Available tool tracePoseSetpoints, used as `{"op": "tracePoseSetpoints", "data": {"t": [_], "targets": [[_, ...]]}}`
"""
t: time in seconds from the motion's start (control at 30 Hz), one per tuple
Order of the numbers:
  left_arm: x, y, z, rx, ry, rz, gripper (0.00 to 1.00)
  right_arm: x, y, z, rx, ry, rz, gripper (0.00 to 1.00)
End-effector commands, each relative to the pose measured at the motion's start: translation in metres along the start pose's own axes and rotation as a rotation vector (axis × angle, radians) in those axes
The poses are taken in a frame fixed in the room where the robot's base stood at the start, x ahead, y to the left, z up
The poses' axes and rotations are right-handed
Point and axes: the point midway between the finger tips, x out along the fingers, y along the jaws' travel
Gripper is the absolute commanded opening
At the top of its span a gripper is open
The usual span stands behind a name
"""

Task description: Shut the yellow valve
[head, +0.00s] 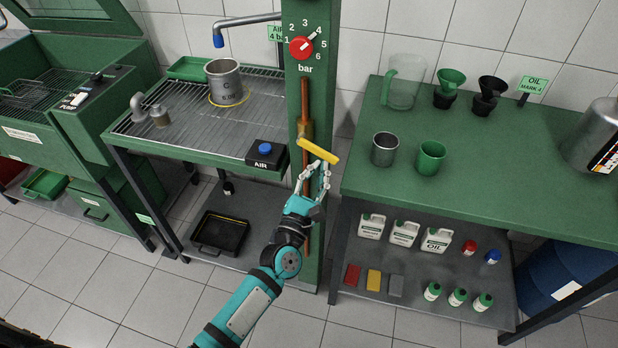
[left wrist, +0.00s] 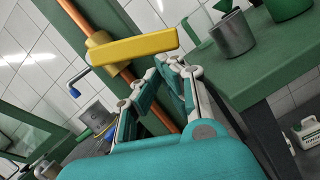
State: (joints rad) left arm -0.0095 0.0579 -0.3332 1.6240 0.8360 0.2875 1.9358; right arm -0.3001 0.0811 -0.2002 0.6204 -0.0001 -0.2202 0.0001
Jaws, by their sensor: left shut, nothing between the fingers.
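The yellow valve handle (head: 319,151) sits on a brass valve body on the copper pipe (head: 305,100), which runs up the green post. The handle lies crosswise to the pipe, its free end pointing right and slightly down in the head view. In the left wrist view the handle (left wrist: 130,49) also crosses the pipe (left wrist: 98,38). My left gripper (head: 322,168) is shut and empty, its fingertips just below the handle, near its free half. In the wrist view the gripper (left wrist: 171,64) is close under the handle; I cannot tell whether they touch. My right gripper is not in view.
The green post (head: 308,15) carries a red pressure dial (head: 302,47). Left of it stands a grated bench with a metal pot (head: 225,82) and an AIR box with a blue button (head: 265,148). Right is a green table (head: 480,170) with a metal cup (head: 385,149) and a green cup (head: 430,158).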

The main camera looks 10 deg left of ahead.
Motion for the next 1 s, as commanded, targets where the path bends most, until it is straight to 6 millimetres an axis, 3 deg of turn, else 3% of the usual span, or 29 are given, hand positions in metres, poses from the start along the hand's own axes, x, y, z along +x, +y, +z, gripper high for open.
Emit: {"op": "tracePoseSetpoints", "data": {"t": [0.5, 1.0], "targets": [[0.006, -0.011, 0.025, -0.351, -0.001, 0.089, 0.0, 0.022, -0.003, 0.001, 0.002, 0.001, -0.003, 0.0], [0.008, -0.012, 0.031, -0.423, 0.0, 0.107, 0.0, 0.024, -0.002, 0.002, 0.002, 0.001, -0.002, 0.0]]}}
